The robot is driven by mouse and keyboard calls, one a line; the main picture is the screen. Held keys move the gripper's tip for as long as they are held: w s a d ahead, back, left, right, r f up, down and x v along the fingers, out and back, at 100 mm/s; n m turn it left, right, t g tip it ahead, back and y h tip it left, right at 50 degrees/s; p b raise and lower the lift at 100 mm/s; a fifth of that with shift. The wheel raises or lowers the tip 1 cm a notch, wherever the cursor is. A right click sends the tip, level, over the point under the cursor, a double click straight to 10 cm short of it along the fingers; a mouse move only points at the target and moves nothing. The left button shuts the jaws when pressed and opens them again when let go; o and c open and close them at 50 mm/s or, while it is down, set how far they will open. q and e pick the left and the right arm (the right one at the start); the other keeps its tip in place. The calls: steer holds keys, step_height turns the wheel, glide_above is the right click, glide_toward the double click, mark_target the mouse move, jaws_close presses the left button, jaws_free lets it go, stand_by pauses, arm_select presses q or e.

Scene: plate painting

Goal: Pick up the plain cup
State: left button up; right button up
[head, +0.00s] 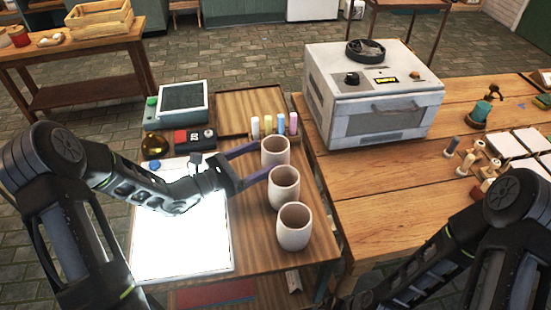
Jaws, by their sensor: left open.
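Three plain, pale cups stand upright in a row near the right edge of the wooden table: a far cup (276,153), a middle cup (284,190) and a near cup (294,228). No painted pattern shows on any of them. My left gripper (262,159) is open, its two purple-grey fingers pointing right at the far cup. One fingertip is at the far cup's upper left, the other near its lower left, by the middle cup's rim. I cannot tell whether they touch. My right arm shows at lower right; its gripper is out of view.
A bright white panel (215,245) lies left of the cups. Several coloured bottles (280,124) stand just behind the far cup. A screen device (183,101) and a wooden tray (240,98) are further back. A kiln-like box (372,95) stands on the right table (370,190).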

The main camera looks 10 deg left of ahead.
mark_target(286, 145)
arm_select(q)
steer(key=p+x, duration=0.1)
steer(key=x, duration=0.4)
steer(key=shift+d, duration=0.15)
stand_by(0.5)
steer(key=c, duration=1.4)
steer(key=shift+r, duration=0.1)
steer(key=shift+c, duration=0.2)
step_height(286, 145, up, 10)
stand_by(0.6)
